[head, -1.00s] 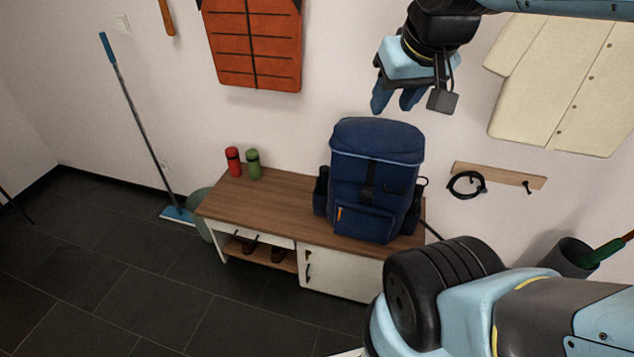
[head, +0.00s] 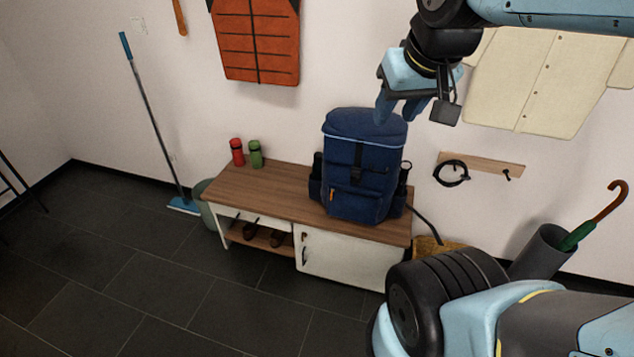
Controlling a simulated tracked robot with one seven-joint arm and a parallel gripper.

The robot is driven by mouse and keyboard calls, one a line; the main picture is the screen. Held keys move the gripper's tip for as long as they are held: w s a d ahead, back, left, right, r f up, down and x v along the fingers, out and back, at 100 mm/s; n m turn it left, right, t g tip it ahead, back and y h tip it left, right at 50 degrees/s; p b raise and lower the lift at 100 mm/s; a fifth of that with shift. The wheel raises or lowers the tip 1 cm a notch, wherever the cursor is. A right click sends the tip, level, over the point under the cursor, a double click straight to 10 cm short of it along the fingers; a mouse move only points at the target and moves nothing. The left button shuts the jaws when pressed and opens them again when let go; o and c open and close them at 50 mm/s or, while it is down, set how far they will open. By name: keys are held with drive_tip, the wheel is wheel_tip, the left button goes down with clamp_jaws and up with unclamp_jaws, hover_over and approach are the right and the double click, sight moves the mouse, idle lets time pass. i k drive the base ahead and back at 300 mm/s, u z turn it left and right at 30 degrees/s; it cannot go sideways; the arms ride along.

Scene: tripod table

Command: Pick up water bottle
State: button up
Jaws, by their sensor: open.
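Two small bottles stand upright on the far left end of a wooden-topped bench (head: 262,198). One is a red bottle (head: 237,153), the other a green bottle (head: 255,155), side by side. Dark bottle-like items sit in the side pockets of a blue backpack (head: 358,165) on the bench; the right one (head: 402,175) shows a loop at its top. I cannot tell which is the water bottle. My gripper (head: 400,115) is open and empty, pointing down in front of the wall at the backpack's top right, apart from the bottles.
A blue mop (head: 155,130) leans on the wall at left. An orange vest (head: 256,45) and a cream garment (head: 540,85) hang on the wall. A hook rail (head: 485,166) and an umbrella stand (head: 541,252) are at right. The dark tiled floor before the bench is clear.

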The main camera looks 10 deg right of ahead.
sight(316, 166)
drive_tip(key=k, duration=0.55)
drive_tip(key=u, duration=1.4)
drive_tip(key=i, duration=2.8)
drive_tip(key=z, duration=2.45)
